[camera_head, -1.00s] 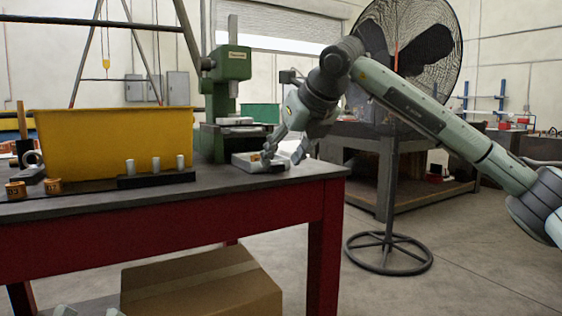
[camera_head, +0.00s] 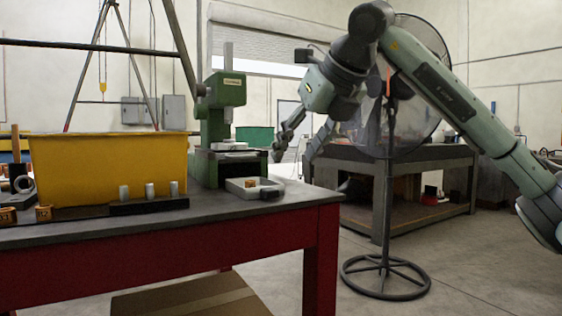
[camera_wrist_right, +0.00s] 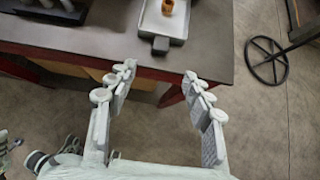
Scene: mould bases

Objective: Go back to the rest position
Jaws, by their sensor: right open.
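My right gripper (camera_head: 291,158) is open and empty, raised above and to the right of the tray at the table's right end. In the right wrist view its two fingers (camera_wrist_right: 160,72) are spread wide with nothing between them. A shallow pale tray (camera_head: 238,190) with a dark tab at its front holds a small copper-orange part (camera_head: 250,183). The tray (camera_wrist_right: 148,22) and the orange part (camera_wrist_right: 168,6) also show at the top of the wrist view, beyond the fingertips. My left gripper is not clearly seen in either view.
The red-framed table (camera_head: 170,265) carries a yellow bin (camera_head: 105,170), a green press (camera_head: 213,120), a black block with several pale cylinders (camera_head: 150,206) and copper rings (camera_head: 44,213). A pedestal fan (camera_head: 386,230) stands behind my right arm.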

